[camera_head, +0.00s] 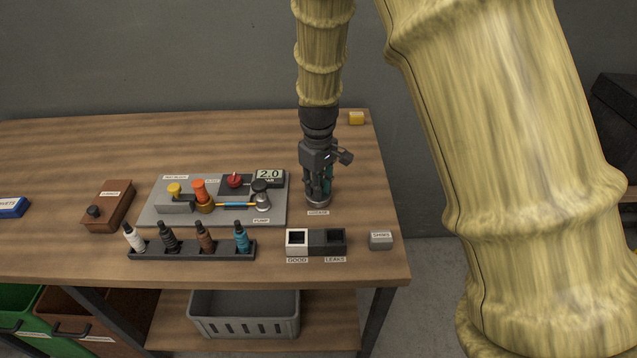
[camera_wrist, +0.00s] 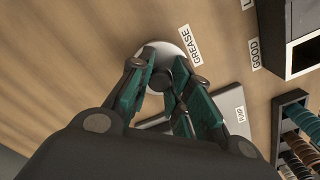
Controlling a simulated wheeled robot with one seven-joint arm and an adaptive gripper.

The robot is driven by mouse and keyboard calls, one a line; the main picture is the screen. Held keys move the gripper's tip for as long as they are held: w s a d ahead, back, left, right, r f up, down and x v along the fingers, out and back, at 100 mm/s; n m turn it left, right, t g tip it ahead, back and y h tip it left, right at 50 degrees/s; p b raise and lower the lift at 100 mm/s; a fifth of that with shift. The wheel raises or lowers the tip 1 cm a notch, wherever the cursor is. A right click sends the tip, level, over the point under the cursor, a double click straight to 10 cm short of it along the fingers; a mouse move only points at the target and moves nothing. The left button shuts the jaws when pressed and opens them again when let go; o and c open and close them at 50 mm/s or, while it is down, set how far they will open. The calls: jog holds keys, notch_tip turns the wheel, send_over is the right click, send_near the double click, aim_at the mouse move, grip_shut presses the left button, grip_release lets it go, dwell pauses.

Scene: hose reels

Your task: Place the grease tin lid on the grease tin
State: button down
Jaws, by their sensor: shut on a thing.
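My gripper (camera_head: 318,192) points down over the right part of the bench, by the GREASE label. In the wrist view its green-padded fingers (camera_wrist: 162,82) are closed around a small dark knob. The knob sits in front of a pale round disc (camera_wrist: 183,42), which I take for the grease tin lid. In the head view a grey round rim (camera_head: 317,209) shows just below the fingertips, at the place of the grease tin. The fingers hide much of the lid and tin, and I cannot tell whether the lid touches the tin.
A grey pump panel (camera_head: 225,216) stands left of my gripper. In front are a black rack (camera_head: 190,250) with several bottles and a white and black GOOD/LEAKS box (camera_head: 315,241). A grey SHIMS block (camera_head: 381,241) is at the right. The bench behind my gripper is mostly clear.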

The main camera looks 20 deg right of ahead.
jog(key=shift+f, duration=0.1)
jog(key=c, duration=1.3)
grip_release()
notch_tip(320, 180, up, 12)
jog(key=shift+r+b, duration=0.15)
jog(key=shift+b, duration=0.6)
